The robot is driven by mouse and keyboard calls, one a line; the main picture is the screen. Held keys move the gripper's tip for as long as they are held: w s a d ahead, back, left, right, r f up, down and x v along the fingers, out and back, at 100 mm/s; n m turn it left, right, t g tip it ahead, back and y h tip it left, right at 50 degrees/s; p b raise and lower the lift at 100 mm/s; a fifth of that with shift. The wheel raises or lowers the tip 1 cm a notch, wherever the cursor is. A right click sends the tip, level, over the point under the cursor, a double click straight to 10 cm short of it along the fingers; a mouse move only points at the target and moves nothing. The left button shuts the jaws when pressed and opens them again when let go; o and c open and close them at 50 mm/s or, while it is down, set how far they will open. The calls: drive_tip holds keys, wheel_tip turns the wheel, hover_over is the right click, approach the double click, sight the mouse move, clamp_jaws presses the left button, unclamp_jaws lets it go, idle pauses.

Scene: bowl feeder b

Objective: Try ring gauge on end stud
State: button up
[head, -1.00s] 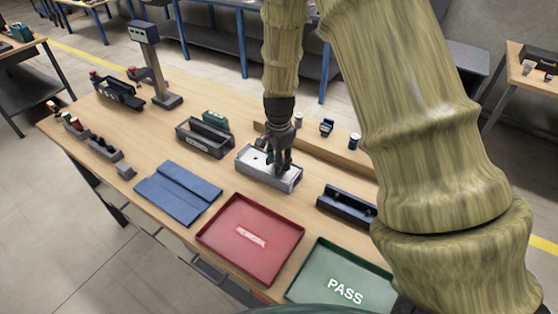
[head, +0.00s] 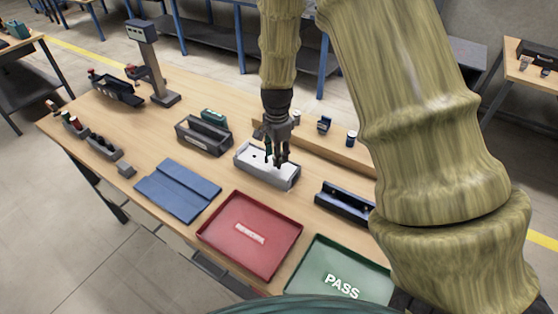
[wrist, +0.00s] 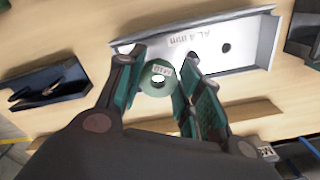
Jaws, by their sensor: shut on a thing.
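My gripper (head: 276,163) is over the pale metal part with upright edges, marked "AL 4 mm" (wrist: 238,40), which also shows in the head view (head: 252,172). In the wrist view my gripper (wrist: 161,68) is shut on a round green ring gauge (wrist: 150,88) with a small printed label. A white spot shows in the middle of the ring. I cannot tell whether it is a stud or the metal behind. The end stud is not clearly visible. A dark round hole (wrist: 226,47) is in the metal part, right of the ring.
A dark blue fixture (head: 343,203) stands just right of the metal part, and a grey open box (head: 203,137) to its left. A red tray (head: 270,252), a green PASS tray (head: 315,275) and a blue mat (head: 178,192) lie in front. A wooden ledge (head: 303,143) runs behind.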

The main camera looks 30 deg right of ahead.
drive_tip(key=shift+r+p, duration=1.25)
drive_tip(key=shift+r, duration=0.5)
